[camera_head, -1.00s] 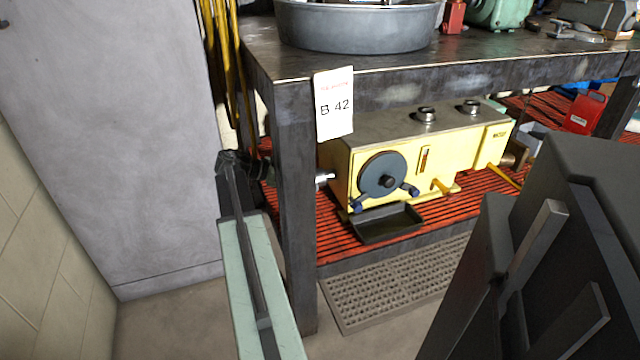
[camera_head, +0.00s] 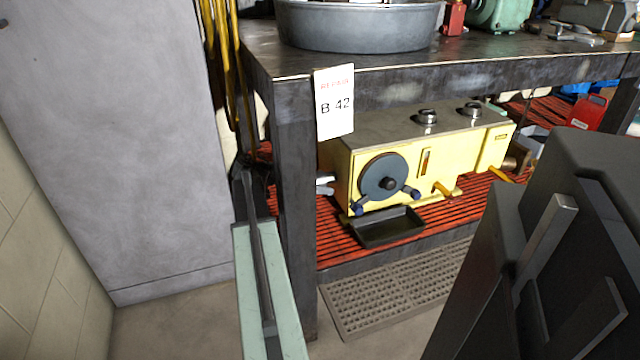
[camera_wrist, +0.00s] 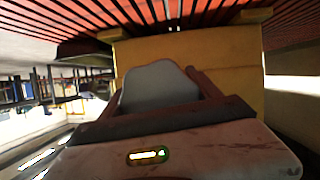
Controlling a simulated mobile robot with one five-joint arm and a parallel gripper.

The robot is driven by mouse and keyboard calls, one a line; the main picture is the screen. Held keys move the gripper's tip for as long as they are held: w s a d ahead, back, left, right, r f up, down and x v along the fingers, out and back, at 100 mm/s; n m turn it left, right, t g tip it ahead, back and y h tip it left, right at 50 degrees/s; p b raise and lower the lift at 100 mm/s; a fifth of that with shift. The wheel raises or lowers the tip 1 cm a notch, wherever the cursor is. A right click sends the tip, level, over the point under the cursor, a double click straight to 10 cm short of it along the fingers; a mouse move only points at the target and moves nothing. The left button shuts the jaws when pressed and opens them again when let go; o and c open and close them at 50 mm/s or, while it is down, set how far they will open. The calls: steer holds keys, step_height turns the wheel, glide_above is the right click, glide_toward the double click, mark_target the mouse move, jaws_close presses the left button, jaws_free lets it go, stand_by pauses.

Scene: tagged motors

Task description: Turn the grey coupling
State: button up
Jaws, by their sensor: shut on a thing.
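The yellow gear unit (camera_head: 385,150) sits on the red slatted shelf under the bench, with a dark handwheel on its front. The grey coupling (camera_head: 326,185) shows in the head view at the unit's left end, beside the bench leg and partly hidden by it. In the wrist view the rounded grey coupling (camera_wrist: 158,88) stands between the fingers of my gripper (camera_wrist: 160,76), against the yellow end face (camera_wrist: 225,65). The gripper is shut on it. In the head view the bench leg hides my gripper's tips.
The dark bench leg (camera_head: 296,230), with tag B 42 (camera_head: 335,103) above it, stands close beside my arm. A black drip tray (camera_head: 388,227) lies before the unit. A grey cabinet (camera_head: 110,140) is at left. A grated mat (camera_head: 375,298) covers floor.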

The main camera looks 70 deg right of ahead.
steer(key=shift+w, duration=0.1)
steer(key=n+g+b, duration=0.1)
steer(key=n, duration=0.1)
steer(key=n+g+y+b, duration=0.1)
steer(key=n, duration=0.1)
steer(key=shift+a+f+y, duration=0.1)
steer(key=shift+a+y, duration=0.05)
steer(key=shift+y, duration=0.15)
steer(key=n+g+b, duration=0.1)
steer(key=n+b, duration=0.1)
steer(key=shift+a+n+y, duration=0.15)
steer(key=shift+n+y, duration=0.15)
steer(key=shift+y, duration=0.1)
steer(key=shift+s+r+n+g+b, duration=0.25)
steer(key=shift+r+n+g+b, duration=0.15)
steer(key=shift+n+g+b, duration=0.55)
steer(key=shift+r+n, duration=0.1)
steer(key=shift+n, duration=0.15)
steer(key=o, duration=1.4)
steer(key=shift+c, duration=0.2)
